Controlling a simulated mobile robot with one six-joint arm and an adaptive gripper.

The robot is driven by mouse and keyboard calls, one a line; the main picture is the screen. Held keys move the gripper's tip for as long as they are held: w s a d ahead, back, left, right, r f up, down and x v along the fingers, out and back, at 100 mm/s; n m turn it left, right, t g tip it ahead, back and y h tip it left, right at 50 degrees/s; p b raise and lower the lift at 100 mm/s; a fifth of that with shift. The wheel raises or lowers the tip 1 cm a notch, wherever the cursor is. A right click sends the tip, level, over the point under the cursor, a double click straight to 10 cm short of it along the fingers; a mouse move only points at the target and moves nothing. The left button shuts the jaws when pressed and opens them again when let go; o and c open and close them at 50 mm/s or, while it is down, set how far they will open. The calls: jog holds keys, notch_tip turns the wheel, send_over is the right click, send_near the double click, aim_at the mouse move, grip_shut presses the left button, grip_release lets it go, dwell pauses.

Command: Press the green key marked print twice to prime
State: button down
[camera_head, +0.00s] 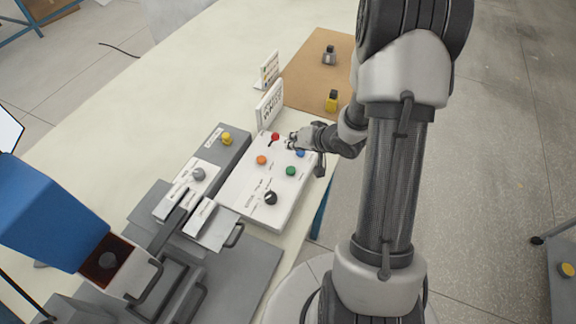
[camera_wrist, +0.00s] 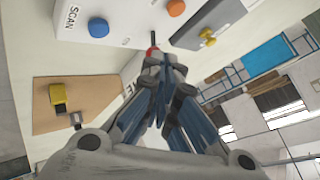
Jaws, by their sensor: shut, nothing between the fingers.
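The green key (camera_head: 290,171) is a round button on the right side of the white control panel (camera_head: 240,190) in the head view. Its label is too small to read there. The key does not show in the wrist view. My gripper (camera_head: 292,140) is shut and empty over the far end of the panel, beside the red key (camera_head: 275,137) and farther back than the green key. In the wrist view the closed fingers (camera_wrist: 160,62) point at the red key (camera_wrist: 153,50), partly covering it. I cannot tell whether they touch it.
An orange key (camera_head: 261,160), a blue key (camera_head: 301,153) and a black knob (camera_head: 271,198) share the panel. Upright sign cards (camera_head: 269,104) stand behind it. A brown board (camera_head: 308,75) holds two small blocks. A grey fixture (camera_head: 205,220) stands left of the panel.

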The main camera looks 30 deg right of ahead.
jog(key=shift+f, duration=0.1)
jog(key=b, duration=0.8)
send_over(293, 168)
notch_tip(293, 168, down, 7)
jog(key=shift+s, duration=0.1)
jog(key=shift+f+b, duration=0.55)
jog(key=shift+f, duration=0.25)
dwell(0.5)
jog(key=shift+f, duration=0.4)
jog(key=shift+f+b, duration=0.3)
jog(key=shift+f, duration=0.25)
dwell(0.5)
jog(key=shift+r, duration=0.1)
jog(key=shift+r+p, duration=0.9)
jog(key=shift+p, duration=0.25)
